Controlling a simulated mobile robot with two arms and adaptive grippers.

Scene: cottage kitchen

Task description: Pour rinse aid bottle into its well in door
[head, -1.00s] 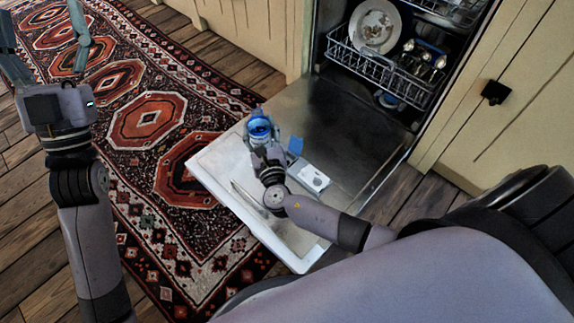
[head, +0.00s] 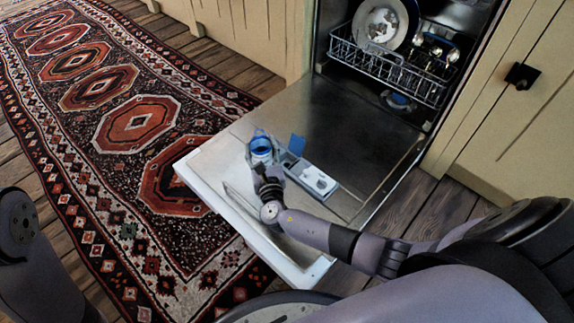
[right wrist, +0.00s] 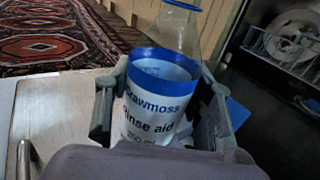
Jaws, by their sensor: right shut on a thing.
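The rinse aid bottle (head: 260,146), clear with blue bands and a white label, is in my right gripper (head: 262,158). In the right wrist view the bottle (right wrist: 155,112) stands roughly upright between the two fingers (right wrist: 160,108); its top is cut off. The bottle is over the open dishwasher door (head: 255,112), just left of the dispenser (head: 316,180). The dispenser's blue flap (head: 297,144) stands open; it also shows behind the right finger in the wrist view (right wrist: 238,113). The well's opening is hidden or too small to tell. My left gripper is out of view.
A patterned rug (head: 130,125) lies left of the door. A cream cabinet (head: 515,125) with a black knob stands right. The door's inner half is clear.

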